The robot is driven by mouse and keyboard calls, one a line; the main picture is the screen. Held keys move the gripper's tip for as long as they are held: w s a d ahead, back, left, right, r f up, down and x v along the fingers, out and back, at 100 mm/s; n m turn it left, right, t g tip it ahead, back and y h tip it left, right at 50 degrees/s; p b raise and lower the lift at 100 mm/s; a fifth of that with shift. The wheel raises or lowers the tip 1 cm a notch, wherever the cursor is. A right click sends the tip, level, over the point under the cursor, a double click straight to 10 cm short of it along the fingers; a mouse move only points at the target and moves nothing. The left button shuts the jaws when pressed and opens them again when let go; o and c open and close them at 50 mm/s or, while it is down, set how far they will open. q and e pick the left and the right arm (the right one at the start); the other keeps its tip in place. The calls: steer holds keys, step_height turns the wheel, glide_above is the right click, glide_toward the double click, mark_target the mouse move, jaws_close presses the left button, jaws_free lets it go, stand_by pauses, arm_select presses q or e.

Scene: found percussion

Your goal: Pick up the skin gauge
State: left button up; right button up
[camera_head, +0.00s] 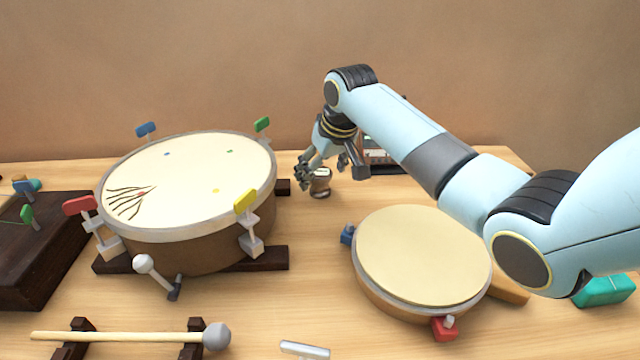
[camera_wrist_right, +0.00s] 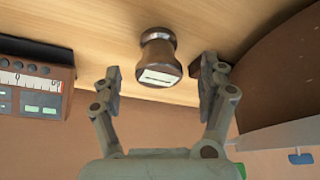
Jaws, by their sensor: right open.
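The skin gauge looks to be the small dark brown, waisted knob (camera_head: 320,184) standing on the table behind the small drum. In the right wrist view the gauge (camera_wrist_right: 158,62) shows a pale window with a dark line on its top. My right gripper (camera_head: 306,172) is just above and beside it. In the wrist view my open right gripper (camera_wrist_right: 160,82) has one finger on each side of the gauge's near end, with gaps and no visible contact. My left gripper is not in view.
A large drum (camera_head: 190,185) on dark supports stands close left of the gauge, and shows at right in the wrist view. A small drum (camera_head: 425,255) is in front. A box with a scale and buttons (camera_wrist_right: 35,82) stands beside it. A mallet (camera_head: 130,337) lies front left.

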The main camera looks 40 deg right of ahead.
mark_target(322, 174)
steer(key=x, duration=0.4)
steer(key=shift+s+b, duration=0.1)
steer(key=shift+b, duration=0.25)
steer(key=shift+r, duration=0.1)
steer(key=shift+d, duration=0.1)
jaws_close()
